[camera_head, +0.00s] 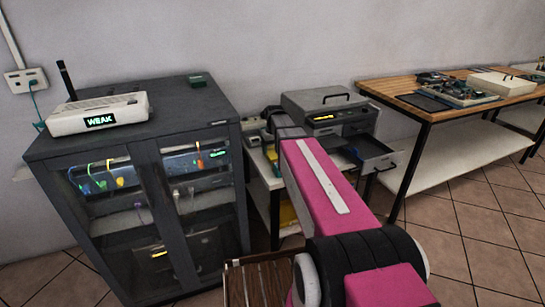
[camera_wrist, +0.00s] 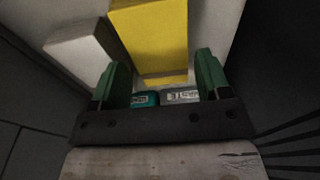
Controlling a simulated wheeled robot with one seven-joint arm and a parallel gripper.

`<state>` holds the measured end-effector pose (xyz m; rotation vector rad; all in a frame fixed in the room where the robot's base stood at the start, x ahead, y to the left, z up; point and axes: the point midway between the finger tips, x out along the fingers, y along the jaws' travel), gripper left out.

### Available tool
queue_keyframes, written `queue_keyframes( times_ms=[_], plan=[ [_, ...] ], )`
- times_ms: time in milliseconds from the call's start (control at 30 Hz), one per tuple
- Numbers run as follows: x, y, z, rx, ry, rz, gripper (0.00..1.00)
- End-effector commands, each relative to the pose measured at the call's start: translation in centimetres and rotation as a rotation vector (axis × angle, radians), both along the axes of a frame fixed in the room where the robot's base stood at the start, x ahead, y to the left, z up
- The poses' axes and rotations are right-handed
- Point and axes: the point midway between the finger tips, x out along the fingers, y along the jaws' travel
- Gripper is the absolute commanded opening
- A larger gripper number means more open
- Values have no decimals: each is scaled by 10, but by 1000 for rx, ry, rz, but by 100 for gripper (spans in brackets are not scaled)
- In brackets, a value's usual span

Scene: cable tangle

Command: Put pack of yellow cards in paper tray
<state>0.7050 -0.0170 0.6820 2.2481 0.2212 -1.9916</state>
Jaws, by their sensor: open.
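A yellow block-shaped pack (camera_wrist: 150,28) stands in the upper middle of the wrist view. My gripper (camera_wrist: 161,62) has its two green fingers spread wide, with the pack beyond and between them in the picture. Whether the fingers touch it cannot be told. In the head view my pink arm reaches toward the low white table and hides most of the gripper's surroundings. A yellow patch (camera_head: 288,213) shows on that table's lower level. A grey machine (camera_head: 335,108) has an open tray-like drawer (camera_head: 382,162) on its right side, which looks like the paper tray.
A white box (camera_wrist: 85,50) stands left of the yellow pack; a teal item (camera_wrist: 145,99) and a grey labelled item (camera_wrist: 181,96) lie near the gripper's base. A dark cabinet (camera_head: 140,155) stands left, a wooden-topped table (camera_head: 390,88) right. The tiled floor at right is clear.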

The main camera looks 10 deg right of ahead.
Motion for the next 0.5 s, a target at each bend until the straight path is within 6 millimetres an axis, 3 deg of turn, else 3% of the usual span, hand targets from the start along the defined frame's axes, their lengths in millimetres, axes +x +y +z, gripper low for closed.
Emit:
queue_keyframes(
  times_ms=[200, 500],
  plan=[
    [4, 0, -29, 0, 1, 0, 70],
    [4, 0, -33, 0, 0, 0, 67]
  ],
)
